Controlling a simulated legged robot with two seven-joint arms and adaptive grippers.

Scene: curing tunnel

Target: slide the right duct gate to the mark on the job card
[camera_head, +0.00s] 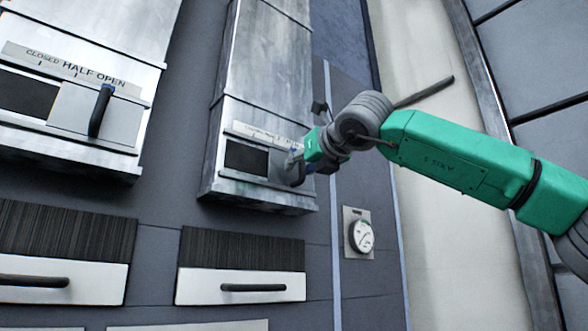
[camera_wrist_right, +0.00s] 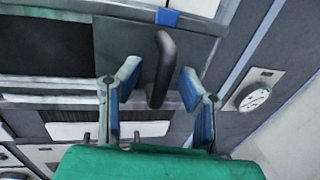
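The right duct gate (camera_head: 279,165) is a grey plate on the right metal duct, with a dark opening (camera_head: 246,158) to its left. A pale scale strip (camera_head: 262,133) runs above it; its lettering is too small to read. In the right wrist view, the gate plate (camera_wrist_right: 122,48) carries an upright black handle (camera_wrist_right: 164,62). My right gripper (camera_head: 297,165) is at the gate. In the wrist view its blue-padded fingers (camera_wrist_right: 160,88) stand apart on either side of the handle, with gaps showing. My left gripper and the job card are not in view.
The left duct has its own gate (camera_head: 68,108) with a black handle (camera_head: 101,110) and a strip reading CLOSED and HALF OPEN. White drawers (camera_head: 240,275) with dark handles sit below. A round gauge (camera_head: 362,236) is on the wall at lower right of the right duct.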

